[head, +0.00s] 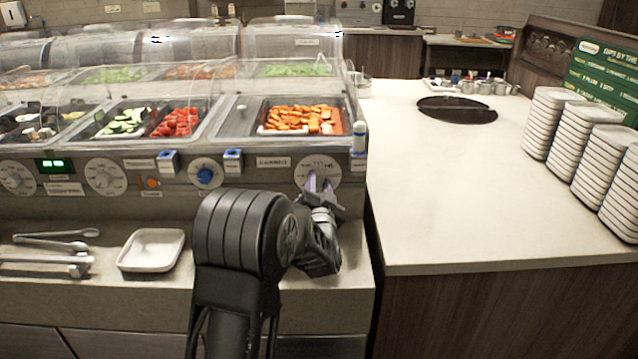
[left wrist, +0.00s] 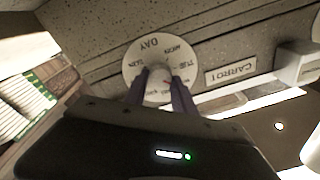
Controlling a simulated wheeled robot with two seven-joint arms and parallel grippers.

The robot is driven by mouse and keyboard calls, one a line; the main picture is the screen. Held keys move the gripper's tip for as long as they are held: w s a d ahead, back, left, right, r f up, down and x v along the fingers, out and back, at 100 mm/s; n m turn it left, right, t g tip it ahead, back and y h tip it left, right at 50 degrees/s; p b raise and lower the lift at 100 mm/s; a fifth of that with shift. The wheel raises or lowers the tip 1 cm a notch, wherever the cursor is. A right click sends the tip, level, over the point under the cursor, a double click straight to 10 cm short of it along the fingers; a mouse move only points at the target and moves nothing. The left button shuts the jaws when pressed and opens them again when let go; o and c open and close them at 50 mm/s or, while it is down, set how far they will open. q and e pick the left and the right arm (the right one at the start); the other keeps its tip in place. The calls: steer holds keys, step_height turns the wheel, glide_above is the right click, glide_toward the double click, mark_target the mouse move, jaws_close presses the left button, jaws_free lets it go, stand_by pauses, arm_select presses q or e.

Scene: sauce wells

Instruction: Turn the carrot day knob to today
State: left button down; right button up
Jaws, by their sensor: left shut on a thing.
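The carrot day knob sits in the middle of a round white dial (head: 318,168) on the counter front, below the tray of orange carrots (head: 305,118). In the left wrist view the dial (left wrist: 137,56) appears upside down, with "DAY" and short day marks around its rim. A small red mark shows near the knob (left wrist: 158,80). A "CARROT" label (left wrist: 231,70) is beside the dial. My left gripper (head: 319,184) is at the dial, its two fingers shut on the knob from either side. The fingers (left wrist: 158,88) hide part of the knob and dial. My right gripper is not in view.
A blue knob (head: 205,175) and other white dials (head: 106,176) line the panel to the left. A white dish (head: 152,250) and metal tongs (head: 50,262) lie on the ledge. Plate stacks (head: 550,125) stand at right. The white counter (head: 450,190) is mostly clear.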

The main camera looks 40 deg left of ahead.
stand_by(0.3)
arm_select(q)
steer(key=c, duration=1)
jaws_free()
steer(key=shift+c, duration=0.2)
steer(key=v, duration=0.7)
steer(key=shift+s+d, duration=0.25)
steer(key=shift+s, duration=0.05)
steer(key=shift+f, duration=0.1)
